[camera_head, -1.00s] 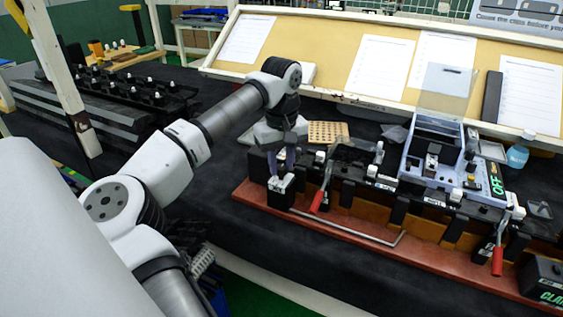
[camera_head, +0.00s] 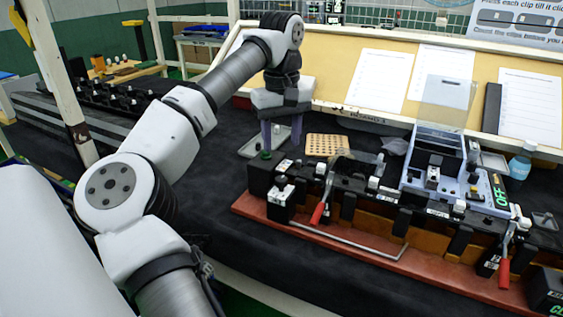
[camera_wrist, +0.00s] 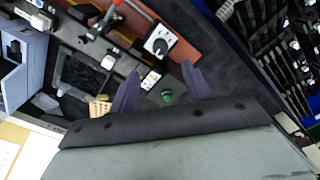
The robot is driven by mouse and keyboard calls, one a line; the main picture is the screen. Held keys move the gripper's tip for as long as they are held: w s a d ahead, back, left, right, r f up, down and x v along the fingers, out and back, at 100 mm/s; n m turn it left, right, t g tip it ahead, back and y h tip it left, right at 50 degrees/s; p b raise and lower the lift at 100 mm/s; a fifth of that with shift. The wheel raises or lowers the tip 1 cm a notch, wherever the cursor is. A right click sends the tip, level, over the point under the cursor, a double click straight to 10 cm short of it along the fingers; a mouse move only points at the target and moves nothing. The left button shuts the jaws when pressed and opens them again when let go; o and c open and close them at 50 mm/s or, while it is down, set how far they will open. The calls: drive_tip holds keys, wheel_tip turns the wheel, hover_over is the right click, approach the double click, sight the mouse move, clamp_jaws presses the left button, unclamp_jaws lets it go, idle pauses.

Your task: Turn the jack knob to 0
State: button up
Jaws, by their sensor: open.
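A black block with a small dark knob (camera_head: 281,182) on top stands at the left end of the red-based fixture (camera_head: 340,237). In the wrist view the knob (camera_wrist: 160,45) sits on a white dial face near the top middle; I cannot read its setting. I take this to be the jack knob. My gripper (camera_head: 270,142) is open and empty, above and behind the block, apart from the knob. In the wrist view its two purple fingers (camera_wrist: 160,76) point toward the dial, which lies beyond their tips. A small green-topped piece (camera_wrist: 168,96) shows between the fingers.
Red-handled clamps (camera_head: 319,211) stand along the fixture, with a metal rod (camera_head: 350,241) at its front. A grey-blue box with a clear lid (camera_head: 430,175) is to the right. A perforated tan board (camera_head: 327,145) lies behind. Dark table is clear at front left.

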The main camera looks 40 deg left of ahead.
drive_tip(key=shift+r, duration=2.05)
